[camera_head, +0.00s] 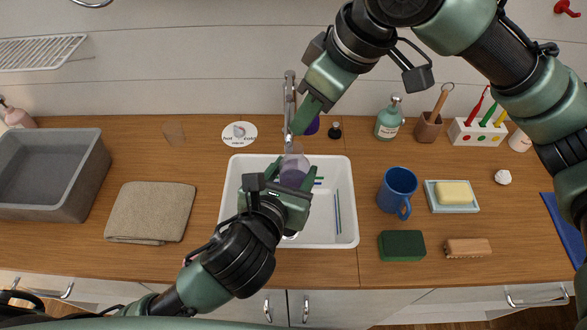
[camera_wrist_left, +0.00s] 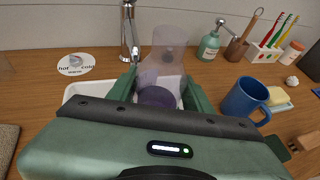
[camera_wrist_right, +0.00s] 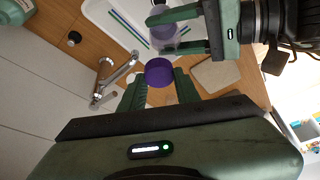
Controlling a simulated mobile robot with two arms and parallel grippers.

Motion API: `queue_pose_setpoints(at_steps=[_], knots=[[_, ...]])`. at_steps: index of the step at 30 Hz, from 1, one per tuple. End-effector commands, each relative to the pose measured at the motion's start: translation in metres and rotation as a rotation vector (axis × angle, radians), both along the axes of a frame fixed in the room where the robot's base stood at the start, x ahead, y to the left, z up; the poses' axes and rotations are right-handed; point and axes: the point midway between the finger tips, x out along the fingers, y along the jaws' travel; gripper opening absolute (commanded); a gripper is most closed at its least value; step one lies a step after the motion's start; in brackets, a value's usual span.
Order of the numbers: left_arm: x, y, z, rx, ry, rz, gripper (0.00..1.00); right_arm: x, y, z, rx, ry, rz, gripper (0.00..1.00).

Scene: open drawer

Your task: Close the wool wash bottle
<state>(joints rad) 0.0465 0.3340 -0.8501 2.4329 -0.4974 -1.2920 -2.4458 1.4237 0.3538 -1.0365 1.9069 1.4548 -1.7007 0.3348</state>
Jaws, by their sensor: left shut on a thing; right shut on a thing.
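The wool wash bottle (camera_head: 294,172) is clear with purple liquid, above the sink. My left gripper (camera_head: 288,186) is shut around its body; the left wrist view shows the bottle (camera_wrist_left: 166,62) rising between the fingers, its top open. A purple cap (camera_head: 313,127) is at my right gripper (camera_head: 302,118), mostly hidden behind the fingers in the head view. In the right wrist view the cap (camera_wrist_right: 158,72) sits between the right fingertips, which are shut on it. The cap is apart from the bottle, nearer the faucet.
The white sink (camera_head: 346,205) holds several thin sticks. The faucet (camera_head: 289,95) stands close by my right fingers. A blue mug (camera_head: 398,188), a green sponge (camera_head: 402,245) and a soap dish (camera_head: 433,207) are to the right. A folded towel (camera_head: 150,212) and grey bin (camera_head: 97,175) lie left.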

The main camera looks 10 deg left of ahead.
Motion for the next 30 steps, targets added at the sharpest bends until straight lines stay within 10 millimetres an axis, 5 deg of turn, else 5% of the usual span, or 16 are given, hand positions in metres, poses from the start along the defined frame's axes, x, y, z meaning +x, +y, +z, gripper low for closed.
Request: queue_pose_setpoints(at_steps=[6, 17, 30], knots=[[0.000, 0.000, 0.001, 0.000, -0.002, 0.000, 0.00, -0.008, 0.019, 0.013, 0.001, 0.001, 0.109, 0.00], [0.000, 0.000, 0.001, 0.000, -0.002, 0.000, 0.00, -0.009, 0.019, 0.013, 0.001, 0.001, 0.114, 0.00], [0.000, 0.000, 0.001, 0.000, -0.002, 0.000, 0.00, -0.009, 0.019, -0.019, -0.001, 0.002, 0.113, 0.00]])
